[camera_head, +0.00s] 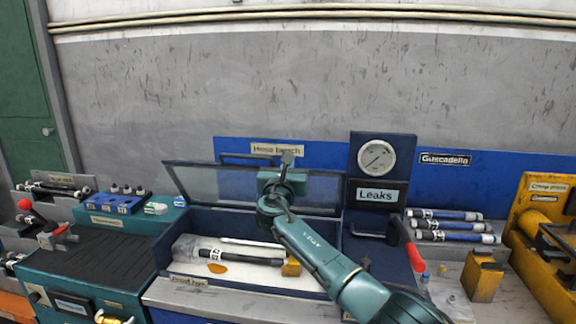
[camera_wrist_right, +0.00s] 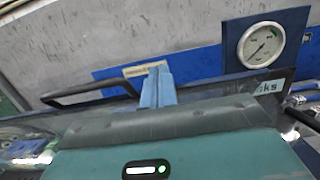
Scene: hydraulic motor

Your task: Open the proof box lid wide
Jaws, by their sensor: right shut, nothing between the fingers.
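The proof box (camera_head: 160,240) is a dark blue open tray at the centre of the head view. Its lid (camera_head: 215,184), a dark frame with a see-through pane, stands raised at the back, and the inside is exposed. A black handle (camera_head: 232,156) runs along its top edge; it also shows in the right wrist view (camera_wrist_right: 85,94). My right gripper (camera_head: 287,158) is in front of the lid, fingertips near its top edge, right of the handle. Its fingers (camera_wrist_right: 158,86) are shut and empty. I cannot tell whether they touch the lid. My left gripper is not in view.
A hose (camera_head: 240,257) lies inside the box beside an orange spot. A gauge panel (camera_head: 378,155) marked "Leaks" and a red-handled lever (camera_head: 410,243) stand close on the right. A blue board (camera_head: 228,147) and grey wall (camera_head: 300,80) are behind.

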